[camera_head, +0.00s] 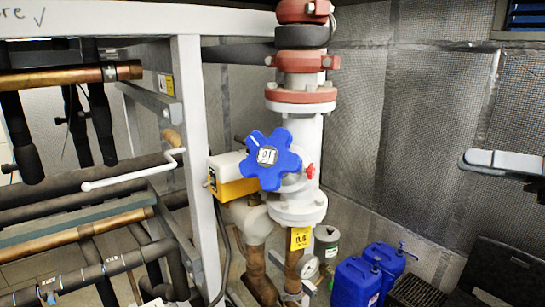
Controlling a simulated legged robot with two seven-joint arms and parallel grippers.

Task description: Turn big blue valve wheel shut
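My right gripper (468,160) comes in from the right edge at about the wheel's height. It is well apart from the wheel and touches nothing. Its grey finger part shows side-on, so I cannot tell whether it is open or shut. My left gripper does not show.
A white frame post (192,130) stands just left of the wheel. A white bent lever (130,172) and copper pipes (75,78) are further left. A small red handle (310,171) sits beside the wheel. Blue canisters (357,283) stand below right. The space between wheel and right gripper is clear.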

